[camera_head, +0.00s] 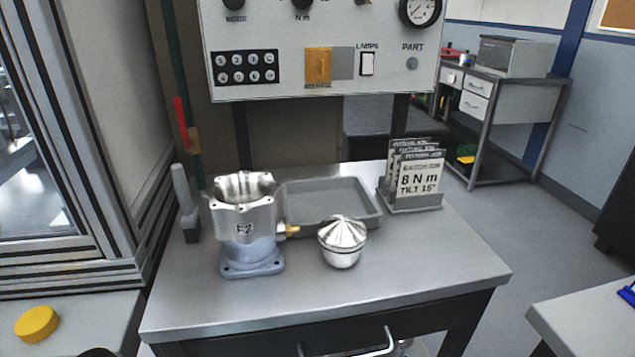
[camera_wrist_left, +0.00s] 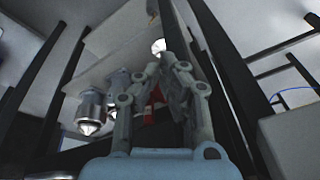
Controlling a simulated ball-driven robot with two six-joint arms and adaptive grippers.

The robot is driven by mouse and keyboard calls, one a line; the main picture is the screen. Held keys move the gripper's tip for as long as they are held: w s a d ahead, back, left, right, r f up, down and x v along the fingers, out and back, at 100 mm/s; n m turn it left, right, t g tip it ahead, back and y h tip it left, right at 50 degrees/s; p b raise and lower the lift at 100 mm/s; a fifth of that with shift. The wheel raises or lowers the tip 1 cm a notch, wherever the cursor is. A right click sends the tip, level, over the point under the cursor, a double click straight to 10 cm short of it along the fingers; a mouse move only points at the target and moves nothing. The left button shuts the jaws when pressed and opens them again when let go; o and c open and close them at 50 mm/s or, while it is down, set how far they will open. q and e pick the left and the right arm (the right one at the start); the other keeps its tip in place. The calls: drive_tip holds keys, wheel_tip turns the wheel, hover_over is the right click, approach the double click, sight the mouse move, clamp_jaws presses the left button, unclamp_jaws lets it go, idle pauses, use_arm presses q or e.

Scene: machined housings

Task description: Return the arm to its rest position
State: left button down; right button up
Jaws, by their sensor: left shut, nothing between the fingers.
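My left gripper (camera_wrist_left: 168,66) is in the left wrist view only, with its two grey linked fingers brought together and nothing between them. It is clear of the workbench things, with dark posts and pale panels behind it. The head view shows neither gripper. There, a machined housing (camera_head: 245,220) marked "E2" stands in a blue-grey flanged base (camera_head: 252,262) on the workbench (camera_head: 400,268). A shiny metal part with a fluted conical top (camera_head: 343,240) stands to its right.
A grey tray (camera_head: 372,217) lies behind the housing, empty where visible. A card rack (camera_head: 415,205) reads "8 N m TILT 15°". A control panel (camera_head: 300,82) rises behind the bench. A yellow disc (camera_head: 37,324) sits at lower left. The bench's front right is clear.

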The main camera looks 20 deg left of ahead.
use_arm(q)
drive_tip(key=s+a+f+b, duration=0.1)
drive_tip(key=s+f, duration=0.2)
drive_tip(key=f, duration=0.3)
drive_tip(key=s+f+g+b, duration=0.1)
drive_tip(key=s+f, duration=0.1)
drive_tip(key=f, duration=0.5)
drive_tip(key=s+a+f+b, duration=0.1)
drive_tip(key=s+f, duration=0.2)
drive_tip(key=f, duration=0.3)
drive_tip(key=s+f+b, duration=0.3)
drive_tip(key=s+f, duration=0.9)
drive_tip(key=s, duration=0.1)
drive_tip(key=shift+s+g, duration=0.2)
drive_tip(key=shift+g, duration=0.2)
